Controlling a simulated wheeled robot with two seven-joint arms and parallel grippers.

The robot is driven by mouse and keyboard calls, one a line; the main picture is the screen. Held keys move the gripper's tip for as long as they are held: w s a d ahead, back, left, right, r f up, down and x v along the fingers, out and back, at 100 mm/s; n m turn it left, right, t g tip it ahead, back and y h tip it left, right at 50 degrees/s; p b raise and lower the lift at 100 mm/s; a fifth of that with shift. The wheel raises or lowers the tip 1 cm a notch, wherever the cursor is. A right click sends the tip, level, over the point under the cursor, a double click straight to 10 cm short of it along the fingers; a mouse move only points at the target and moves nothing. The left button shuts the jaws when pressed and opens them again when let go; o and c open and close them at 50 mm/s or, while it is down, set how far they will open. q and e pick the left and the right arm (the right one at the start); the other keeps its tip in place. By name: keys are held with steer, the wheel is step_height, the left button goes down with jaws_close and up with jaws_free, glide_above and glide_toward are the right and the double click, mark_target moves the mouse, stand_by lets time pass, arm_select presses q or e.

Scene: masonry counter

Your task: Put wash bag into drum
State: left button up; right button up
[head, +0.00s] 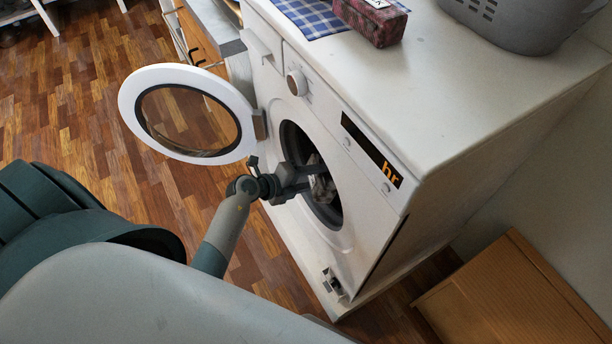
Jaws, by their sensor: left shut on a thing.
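The washing machine (276,95) stands in the middle with its round door (130,97) swung open to the left. Its drum opening (325,214) faces me, dark inside. My left gripper (306,178) reaches in at the opening and is shut on a crumpled grey-white bundle (322,187), which looks like the wash bag. The bundle is at the drum mouth, partly hidden by the fingers and the rim. I cannot tell whether it touches the drum. My right gripper is not in view.
On the machine's top lie a blue checked cloth (301,14), a maroon patterned block with a label (371,24) and a grey basket (515,22). A small dark fitting (334,285) is low on the front. A wooden box (515,290) stands at the right. Wood floor is clear at left.

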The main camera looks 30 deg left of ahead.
arm_select(q)
steer(key=w+d+f, duration=0.1)
steer(key=w+d, duration=0.5)
steer(key=w, duration=0.5)
steer(key=shift+d+f, duration=0.25)
steer(key=shift+f, duration=0.1)
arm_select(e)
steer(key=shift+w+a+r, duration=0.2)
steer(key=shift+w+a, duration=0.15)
arm_select(q)
steer(key=o, duration=1.2)
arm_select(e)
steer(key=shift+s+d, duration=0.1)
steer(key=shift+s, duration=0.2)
